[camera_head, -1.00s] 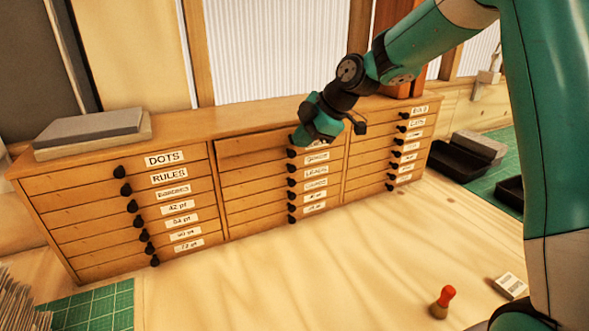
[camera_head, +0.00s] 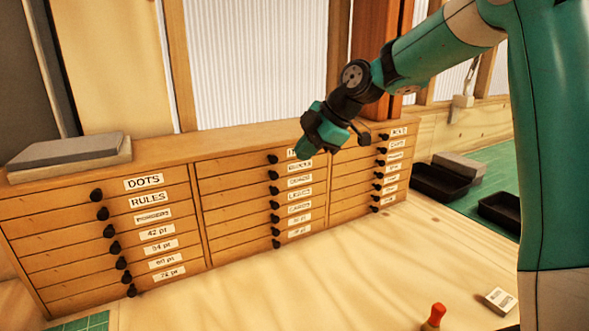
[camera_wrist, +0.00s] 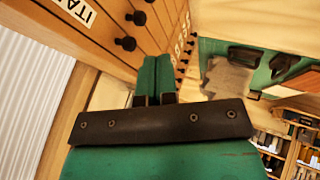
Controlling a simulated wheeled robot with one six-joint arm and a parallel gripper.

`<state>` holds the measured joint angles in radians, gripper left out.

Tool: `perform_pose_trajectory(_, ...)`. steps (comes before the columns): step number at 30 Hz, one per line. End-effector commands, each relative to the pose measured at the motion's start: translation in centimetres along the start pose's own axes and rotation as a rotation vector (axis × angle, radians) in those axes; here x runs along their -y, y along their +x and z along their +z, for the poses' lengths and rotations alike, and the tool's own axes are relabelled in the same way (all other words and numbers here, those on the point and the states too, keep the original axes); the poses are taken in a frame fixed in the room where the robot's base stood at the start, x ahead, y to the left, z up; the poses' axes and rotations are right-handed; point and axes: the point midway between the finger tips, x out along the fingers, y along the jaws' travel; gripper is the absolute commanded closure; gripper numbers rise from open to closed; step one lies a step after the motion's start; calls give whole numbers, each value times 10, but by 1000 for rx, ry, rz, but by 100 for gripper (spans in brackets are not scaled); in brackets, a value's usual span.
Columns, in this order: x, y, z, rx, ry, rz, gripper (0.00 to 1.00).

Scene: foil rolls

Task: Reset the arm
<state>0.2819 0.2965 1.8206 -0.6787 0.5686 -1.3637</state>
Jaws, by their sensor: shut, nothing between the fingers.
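My gripper (camera_head: 306,148) is shut and empty, in front of the upper middle of the wooden drawer cabinet (camera_head: 190,143) in the head view. It covers part of a top label in the middle column. In the wrist view the two green fingers of my gripper (camera_wrist: 154,72) lie together beside the cabinet face (camera_wrist: 105,45), with black knobs and white labels near them. I cannot tell whether the fingers touch the cabinet. All the drawers that I can see look closed.
A grey slab (camera_head: 68,150) lies on the cabinet's left top. Black trays (camera_head: 440,182) and a grey block (camera_head: 460,165) are at the right on a green mat (camera_head: 497,160). A red-topped tool (camera_head: 435,315) and a small labelled box (camera_head: 499,300) stand in front. The middle bench is bare.

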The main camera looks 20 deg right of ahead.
Motion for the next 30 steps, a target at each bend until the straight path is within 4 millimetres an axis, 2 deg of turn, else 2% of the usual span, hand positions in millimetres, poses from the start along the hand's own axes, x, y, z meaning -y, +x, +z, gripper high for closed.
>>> perform_pose_trajectory(3, 0, -23, -4, -3, -8, -2, 100)
perform_pose_trajectory(9, 1, -53, -6, -6, -9, -8, 100)
perform_pose_trajectory(17, 1, -63, -6, -6, -6, -10, 100)
perform_pose_trajectory(20, 10, -59, -17, -11, 29, -28, 100)
perform_pose_trajectory(23, 38, -48, -48, -14, 149, -80, 100)
perform_pose_trajectory(26, 92, -35, -89, 5, 346, -165, 100)
perform_pose_trajectory(27, 118, -30, -103, 24, 434, -201, 100)
perform_pose_trajectory(29, 158, -26, -120, 62, 563, -250, 100)
perform_pose_trajectory(30, 184, -24, -128, 92, 644, -278, 100)
